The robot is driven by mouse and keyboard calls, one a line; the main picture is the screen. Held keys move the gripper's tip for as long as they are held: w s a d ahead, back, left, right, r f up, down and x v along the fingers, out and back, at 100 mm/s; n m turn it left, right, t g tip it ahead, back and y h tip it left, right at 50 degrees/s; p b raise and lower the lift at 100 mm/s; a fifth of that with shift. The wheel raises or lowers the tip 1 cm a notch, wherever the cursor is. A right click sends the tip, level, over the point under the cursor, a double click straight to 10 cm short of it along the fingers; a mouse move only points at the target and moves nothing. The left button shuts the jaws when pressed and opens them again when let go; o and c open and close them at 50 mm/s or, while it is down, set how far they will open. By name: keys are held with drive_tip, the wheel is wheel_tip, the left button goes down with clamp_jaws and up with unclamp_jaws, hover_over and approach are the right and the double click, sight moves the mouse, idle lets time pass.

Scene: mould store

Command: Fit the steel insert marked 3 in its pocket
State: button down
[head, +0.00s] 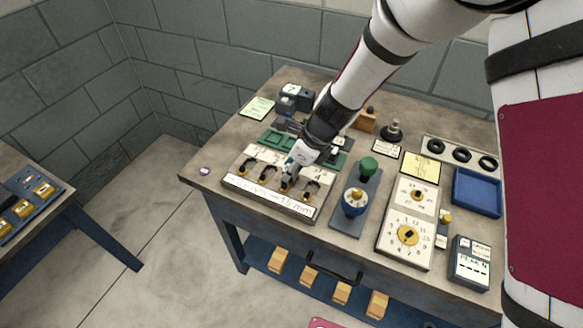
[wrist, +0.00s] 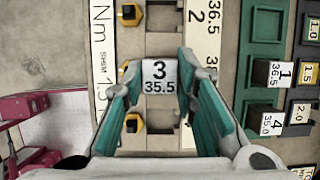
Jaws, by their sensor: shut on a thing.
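My gripper (wrist: 160,82) is shut on the steel insert marked 3 (wrist: 160,72), whose white top also reads 35.5. The gripper's teal fingers hold it from both sides, over the pocket board (head: 238,180). The gripper (head: 290,178) also shows in the head view, low over the board's middle, where the insert cannot be made out. The board has several black-and-yellow clamps (wrist: 130,13) along its pockets. A white label strip (wrist: 204,40) reads 2 and 36.5. The insert and fingers hide part of the board below; I cannot tell whether the insert touches it.
Behind the board, a green tray (head: 268,139) holds inserts marked 1 (wrist: 281,74) and 4 (wrist: 269,122). A stand with a green knob (head: 368,164) and blue cup (head: 355,202) is to the right. Bare tabletop (head: 222,150) lies left.

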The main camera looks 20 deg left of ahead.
drive_tip(key=shift+w, duration=0.1)
idle(0.7)
drive_tip(key=c, duration=1.2)
unclamp_jaws()
drive_tip(key=o, duration=0.4)
drive_tip(key=shift+r+p, duration=2.4)
drive_tip(key=shift+r, duration=1.4)
